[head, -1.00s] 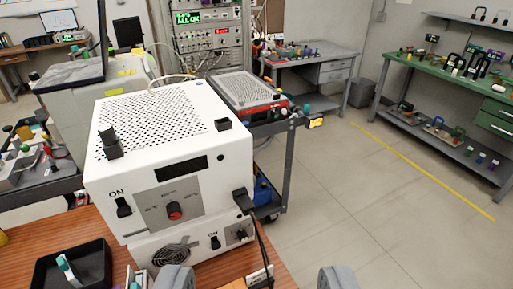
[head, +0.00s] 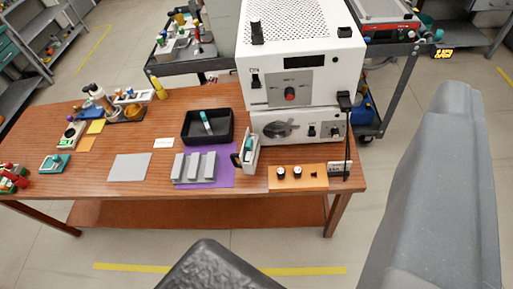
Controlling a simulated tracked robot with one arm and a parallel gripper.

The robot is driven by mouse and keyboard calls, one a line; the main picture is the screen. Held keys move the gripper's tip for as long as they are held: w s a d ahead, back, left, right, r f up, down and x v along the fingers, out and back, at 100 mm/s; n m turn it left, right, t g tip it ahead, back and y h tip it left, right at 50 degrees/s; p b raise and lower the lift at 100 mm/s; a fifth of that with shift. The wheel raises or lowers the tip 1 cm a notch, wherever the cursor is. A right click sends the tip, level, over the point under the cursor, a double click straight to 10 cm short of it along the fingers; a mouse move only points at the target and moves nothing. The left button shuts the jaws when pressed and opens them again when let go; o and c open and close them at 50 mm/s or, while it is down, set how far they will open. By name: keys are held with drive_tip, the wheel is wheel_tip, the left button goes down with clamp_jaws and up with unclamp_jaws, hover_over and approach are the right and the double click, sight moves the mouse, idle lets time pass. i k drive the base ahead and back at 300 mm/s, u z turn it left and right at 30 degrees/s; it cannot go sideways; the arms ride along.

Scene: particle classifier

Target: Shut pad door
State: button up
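The pad door (head: 249,148) appears to be the white panel at the left front of the lower white unit (head: 325,130). It stands swung open toward me, with a small teal piece on it and a dark piece at its left edge. A round dark opening (head: 282,130) shows on the unit's front. My gripper (head: 330,178) has its two grey fingers wide apart, with nothing between them. It is nearer the camera than the table, in front and to the right of the door, and not seen touching it.
A larger white box (head: 300,80) sits on the lower unit. A black tray (head: 228,135) and grey blocks on a purple mat (head: 222,176) lie left of the door. An orange panel with knobs (head: 275,186) lies to its right. Floor is clear in front.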

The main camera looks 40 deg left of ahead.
sight(248, 168)
drive_tip(key=z, duration=1.5)
drive_tip(key=k, duration=1.65)
drive_tip(key=u, duration=1.6)
drive_tip(key=i, duration=1)
drive_tip(key=z, duration=0.05)
